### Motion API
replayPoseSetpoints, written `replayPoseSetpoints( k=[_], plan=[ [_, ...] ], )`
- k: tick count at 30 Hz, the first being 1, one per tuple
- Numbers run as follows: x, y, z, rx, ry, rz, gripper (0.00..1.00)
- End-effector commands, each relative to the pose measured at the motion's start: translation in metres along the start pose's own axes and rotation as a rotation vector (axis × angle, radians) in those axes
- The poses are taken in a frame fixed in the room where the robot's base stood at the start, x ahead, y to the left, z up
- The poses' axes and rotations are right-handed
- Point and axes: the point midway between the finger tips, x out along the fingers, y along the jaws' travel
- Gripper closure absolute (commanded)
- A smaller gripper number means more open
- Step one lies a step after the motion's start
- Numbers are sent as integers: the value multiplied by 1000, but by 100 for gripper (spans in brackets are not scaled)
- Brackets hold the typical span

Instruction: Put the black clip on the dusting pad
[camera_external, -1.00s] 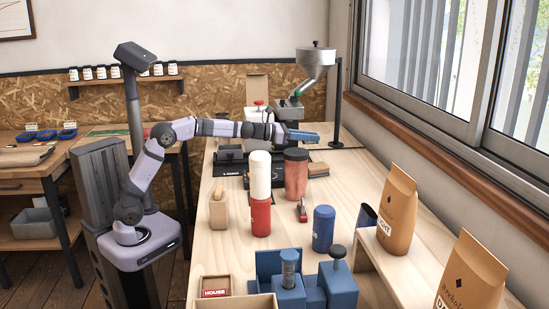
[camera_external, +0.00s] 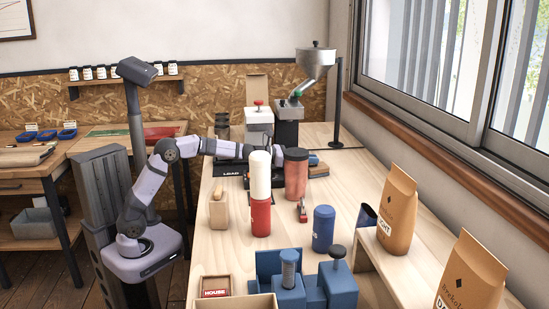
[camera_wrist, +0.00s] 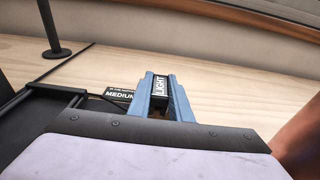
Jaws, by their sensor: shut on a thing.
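My gripper (camera_wrist: 160,97) has blue fingers and is shut on a small black piece marked LIGHT (camera_wrist: 160,85). It appears to be the black clip, though its shape is mostly hidden between the fingers. In the external view the blue fingertips (camera_external: 313,160) show just behind the red canister (camera_external: 296,175), low over the far part of the bench. A flat brown block (camera_external: 319,170) lies just below them there. I cannot tell for sure which thing is the dusting pad.
A black label marked MEDIUM (camera_wrist: 118,95) lies left of the fingers. A black stand base (camera_wrist: 57,53) is farther back. Bare bench lies beyond the fingers.

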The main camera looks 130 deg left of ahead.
Motion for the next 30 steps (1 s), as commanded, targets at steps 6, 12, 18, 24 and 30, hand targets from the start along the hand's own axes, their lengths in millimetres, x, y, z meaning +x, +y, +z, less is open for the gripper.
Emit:
replayPoseSetpoints(
  k=[6,12,18,24,30],
  plan=[
    [0,0,1,0,-1,0,100],
    [0,0,0,0,-1,0,63],
    [0,0,0,0,-1,0,63],
    [-2,0,1,0,-1,1,63],
    [-18,1,1,0,-2,2,63]
  ],
)
